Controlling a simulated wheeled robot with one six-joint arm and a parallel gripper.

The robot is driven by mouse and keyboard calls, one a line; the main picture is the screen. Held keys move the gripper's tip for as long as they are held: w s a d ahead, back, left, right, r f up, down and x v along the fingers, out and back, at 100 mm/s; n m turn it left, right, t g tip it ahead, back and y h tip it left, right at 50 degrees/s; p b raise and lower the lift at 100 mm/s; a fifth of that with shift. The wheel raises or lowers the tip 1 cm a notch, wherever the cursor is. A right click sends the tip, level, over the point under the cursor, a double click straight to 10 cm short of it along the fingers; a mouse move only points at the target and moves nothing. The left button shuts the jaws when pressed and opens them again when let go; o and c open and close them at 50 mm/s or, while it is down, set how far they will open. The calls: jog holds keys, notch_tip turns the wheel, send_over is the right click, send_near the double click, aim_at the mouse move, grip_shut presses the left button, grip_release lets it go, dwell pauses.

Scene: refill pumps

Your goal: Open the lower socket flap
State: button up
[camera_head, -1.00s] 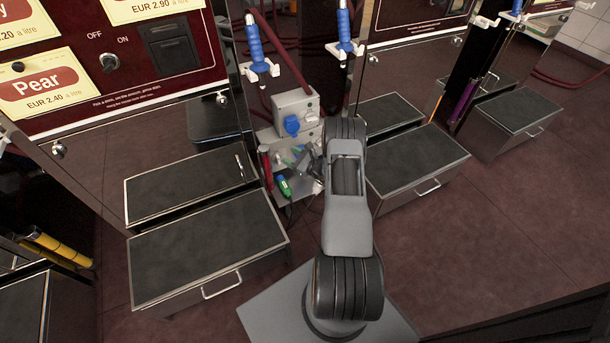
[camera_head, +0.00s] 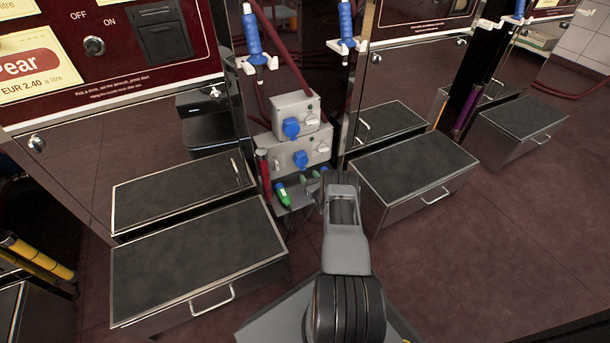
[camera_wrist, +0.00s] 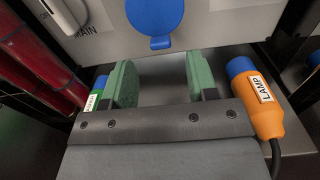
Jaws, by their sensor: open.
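The lower socket box (camera_head: 318,150) is grey and sits below a similar upper box. Its round blue flap (camera_head: 300,158) looks closed. In the wrist view a blue flap (camera_wrist: 155,14) with a small tab at its bottom edge lies at the top of the picture, on the grey box front (camera_wrist: 215,24). My gripper (camera_wrist: 161,80) is open, its green pads apart with nothing between them. The pads are below the flap in the picture and appear apart from it. In the head view my arm hides most of the gripper.
The upper box (camera_head: 295,112) has its own blue flap (camera_head: 291,128). An orange LAMP plug (camera_wrist: 258,98) is right of my gripper; a green plug (camera_wrist: 93,101) is close on the left. Red hoses (camera_wrist: 38,60) run at far left. Metal steps (camera_head: 200,262) flank the boxes.

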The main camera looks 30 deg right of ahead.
aim_at(303, 163)
jog(key=shift+w+d+b, duration=0.15)
jog(key=shift+w+b, duration=0.3)
jog(key=shift+w, duration=0.7)
jog(key=shift+w+d+b, duration=0.1)
jog(key=shift+w+b, duration=0.3)
jog(key=shift+w, duration=0.7)
grip_shut()
